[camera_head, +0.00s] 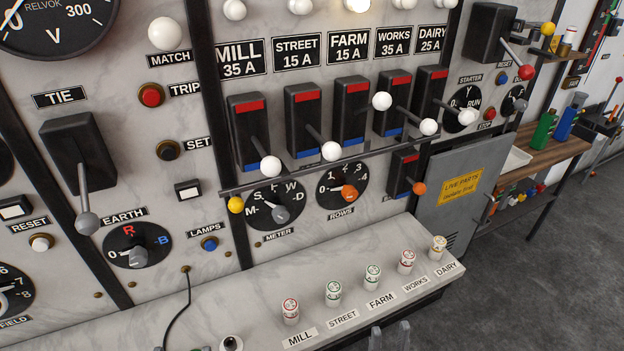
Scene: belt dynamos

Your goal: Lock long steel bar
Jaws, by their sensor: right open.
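The long steel bar (310,168) runs slantwise across the panel, below the row of black lever switches and in front of it. A yellow ball knob (235,204) sits at its left end. The bar's right end is near a small black switch with an orange knob (419,188). Several switch levers with white balls project near or over the bar. My right gripper (390,336) shows only its grey fingertips at the bottom edge, apart and empty, well below the bar.
A sloped ledge (255,290) below holds several white fuse holders, labelled MILL to DAIRY. A black cable (184,305) hangs at left. A grey cabinet (450,205) with a yellow warning label stands at right. A wooden bench (550,150) with bottles is beyond, over open grey floor.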

